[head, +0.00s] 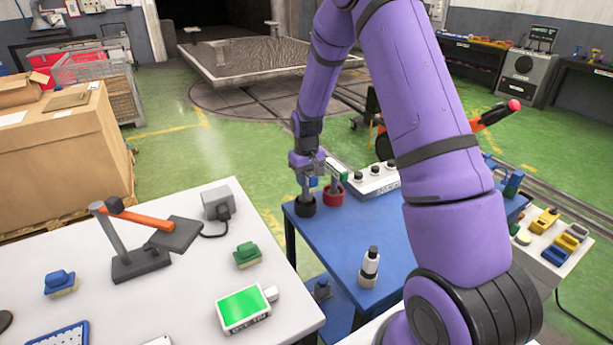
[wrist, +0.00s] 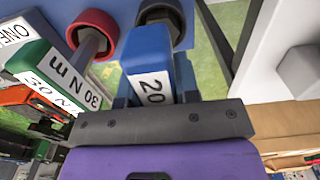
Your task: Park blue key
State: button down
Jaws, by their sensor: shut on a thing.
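The blue key (wrist: 150,62) has a blue head with a white label reading 20. My gripper (head: 308,172) is shut on its head, and the key also shows as a small blue patch in the head view (head: 313,182). Its grey shaft points into or just over the black round holder (head: 305,205), which also shows in the wrist view (wrist: 165,12). I cannot tell how deep the shaft sits. The green key (head: 337,170), labelled 30 N m in the wrist view (wrist: 45,68), stands in the red round holder (head: 332,195) beside it.
The holders stand at the far left corner of a blue table (head: 345,240). A white block with several dark knobs (head: 373,180) is just right of them. A black and white bottle-like object (head: 370,268) stands nearer. A white table (head: 190,290) with a lamp-like stand (head: 140,262) lies left.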

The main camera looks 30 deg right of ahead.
jog(key=shift+f, duration=1)
jog(key=c, duration=0.8)
grip_release()
jog(key=shift+r, duration=0.1)
notch_tip(320, 180, up, 11)
jog(key=shift+f, duration=0.2)
